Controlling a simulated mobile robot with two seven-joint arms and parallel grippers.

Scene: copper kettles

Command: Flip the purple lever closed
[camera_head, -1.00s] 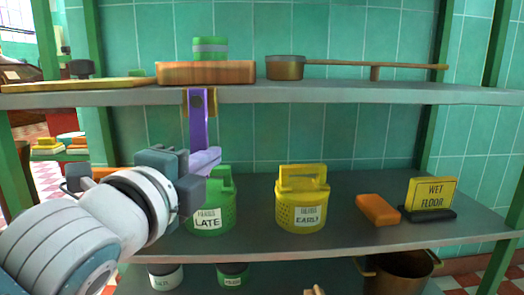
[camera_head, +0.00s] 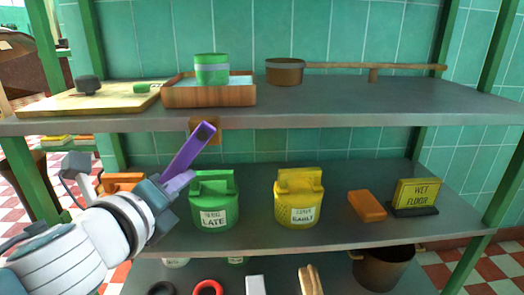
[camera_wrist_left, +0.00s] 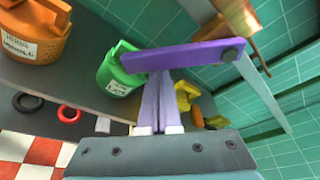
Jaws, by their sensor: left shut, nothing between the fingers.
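The purple lever (camera_head: 186,150) hangs at a slant below the upper shelf in the head view. Its pivot end is upper right, by a brown mount (camera_head: 203,125), and its free end is lower left. In the left wrist view the lever (camera_wrist_left: 190,55) lies across the picture, its dark round pivot at the right. My left gripper (camera_head: 187,175) is shut and empty, its pale purple fingers at the lever's lower part. In the wrist view the fingertips (camera_wrist_left: 160,76) meet the lever's lower edge; I cannot tell whether they touch. My right gripper is not in view.
A green canister (camera_head: 214,192) and a yellow canister (camera_head: 298,190) stand on the lower shelf, right of my left gripper. The upper shelf (camera_head: 330,112) is just above the lever.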

